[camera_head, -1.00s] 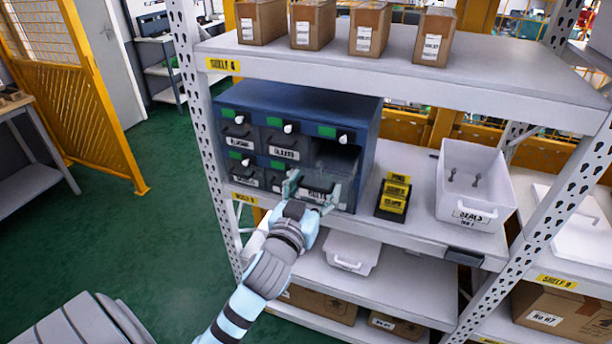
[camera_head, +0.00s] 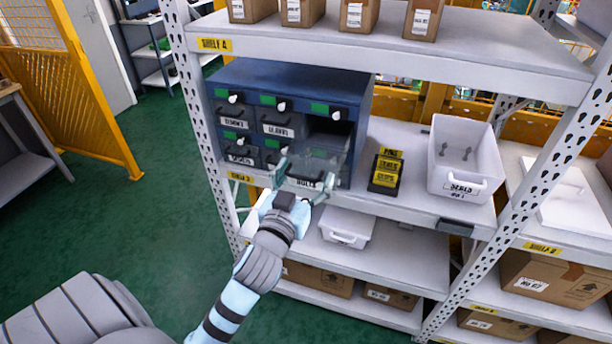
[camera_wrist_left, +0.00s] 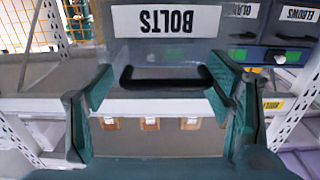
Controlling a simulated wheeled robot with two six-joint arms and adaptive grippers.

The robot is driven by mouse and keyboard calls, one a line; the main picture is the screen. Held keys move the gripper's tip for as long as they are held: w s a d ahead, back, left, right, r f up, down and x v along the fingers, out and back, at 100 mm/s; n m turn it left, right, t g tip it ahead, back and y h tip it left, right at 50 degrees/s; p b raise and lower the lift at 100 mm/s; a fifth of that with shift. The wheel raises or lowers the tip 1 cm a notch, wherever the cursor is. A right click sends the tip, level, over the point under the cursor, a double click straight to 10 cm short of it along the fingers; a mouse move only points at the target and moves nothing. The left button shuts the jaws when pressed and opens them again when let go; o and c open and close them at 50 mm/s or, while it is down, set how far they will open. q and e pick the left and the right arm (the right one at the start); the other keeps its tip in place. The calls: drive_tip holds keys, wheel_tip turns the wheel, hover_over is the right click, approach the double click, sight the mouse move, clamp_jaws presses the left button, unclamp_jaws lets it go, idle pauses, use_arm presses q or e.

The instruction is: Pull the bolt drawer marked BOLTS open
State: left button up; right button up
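My left gripper (camera_head: 305,188) is at the drawer's front. In the left wrist view the BOLTS label (camera_wrist_left: 166,20) appears upside down above a black handle (camera_wrist_left: 166,78). The fingers of my left gripper (camera_wrist_left: 163,88) are set at the handle's two ends, with the handle between them. My right gripper is not in view.
Closed drawers marked ELBOWS and GLANDS (camera_head: 277,122) are beside it. A black holder with yellow labels (camera_head: 386,172) and a white SEALS bin (camera_head: 465,160) stand to the right. A white bin (camera_head: 346,228) is on the shelf below. Floor on the left is clear.

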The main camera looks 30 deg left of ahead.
use_arm(q)
drive_tip(key=shift+a+r, duration=0.1)
drive_tip(key=shift+r, duration=0.1)
drive_tip(key=shift+s+a+f, duration=0.1)
drive_tip(key=shift+s+a, duration=0.2)
drive_tip(key=shift+s+d+f, duration=0.1)
drive_tip(key=shift+s+d, duration=0.2)
drive_tip(key=shift+s, duration=0.05)
drive_tip(key=v, duration=0.6)
drive_tip(key=shift+s, duration=0.45)
drive_tip(key=shift+w, duration=0.15)
